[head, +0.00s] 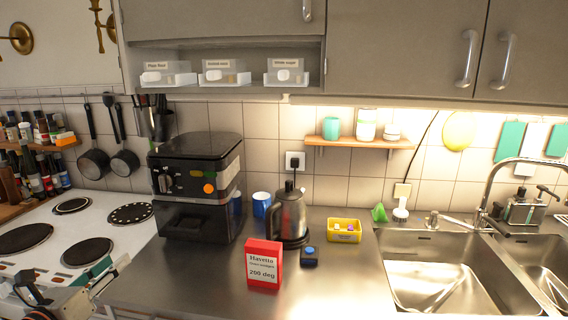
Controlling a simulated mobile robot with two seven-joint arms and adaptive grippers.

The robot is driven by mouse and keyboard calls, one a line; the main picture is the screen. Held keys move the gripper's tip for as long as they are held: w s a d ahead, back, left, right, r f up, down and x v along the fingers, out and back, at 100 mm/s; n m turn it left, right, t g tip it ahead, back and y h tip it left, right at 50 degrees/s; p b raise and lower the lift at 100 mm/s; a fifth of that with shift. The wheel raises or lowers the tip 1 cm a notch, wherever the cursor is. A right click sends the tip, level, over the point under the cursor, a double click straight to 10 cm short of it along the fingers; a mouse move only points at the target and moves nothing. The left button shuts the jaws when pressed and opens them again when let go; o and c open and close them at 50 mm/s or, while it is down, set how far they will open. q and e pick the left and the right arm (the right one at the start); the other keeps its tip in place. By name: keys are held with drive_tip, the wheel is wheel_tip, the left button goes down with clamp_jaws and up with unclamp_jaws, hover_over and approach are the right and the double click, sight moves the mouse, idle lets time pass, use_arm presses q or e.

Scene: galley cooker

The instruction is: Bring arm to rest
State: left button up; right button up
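My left gripper (112,276) is at the lower left, low in front of the white stovetop (103,240). Its arm comes in from the left edge and is partly cut off by the bottom of the picture. I see no object held in it, but the spacing of its fingertips is not clear. My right gripper and arm are not in view.
The sink (450,268) is at right. Bare counter lies left of the red box.

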use_arm(q)
drive_tip(key=s+d+f+n+g, duration=0.1)
drive_tip(key=s+d+f+n, duration=0.2)
drive_tip(key=f, duration=0.4)
drive_tip(key=s+d+f+n+g, duration=0.1)
drive_tip(key=d+f+n+g, duration=0.15)
drive_tip(key=f+n, duration=0.35)
drive_tip(key=s+d+f+n+g, duration=0.1)
drive_tip(key=s+d+f+n, duration=0.2)
drive_tip(key=f, duration=0.5)
drive_tip(key=s+d+f+n+g, duration=0.1)
drive_tip(key=s+d+f+n, duration=0.4)
drive_tip(key=s+f+n, duration=0.2)
drive_tip(key=s+d+f+n+g, duration=0.1)
drive_tip(key=s+d+f+n, duration=0.5)
drive_tip(key=s+f+n, duration=0.2)
wheel_tip(320, 180, down, 2)
drive_tip(key=n, duration=0.3)
drive_tip(key=shift+d+f+h, duration=0.25)
drive_tip(key=shift+d+h, duration=0.05)
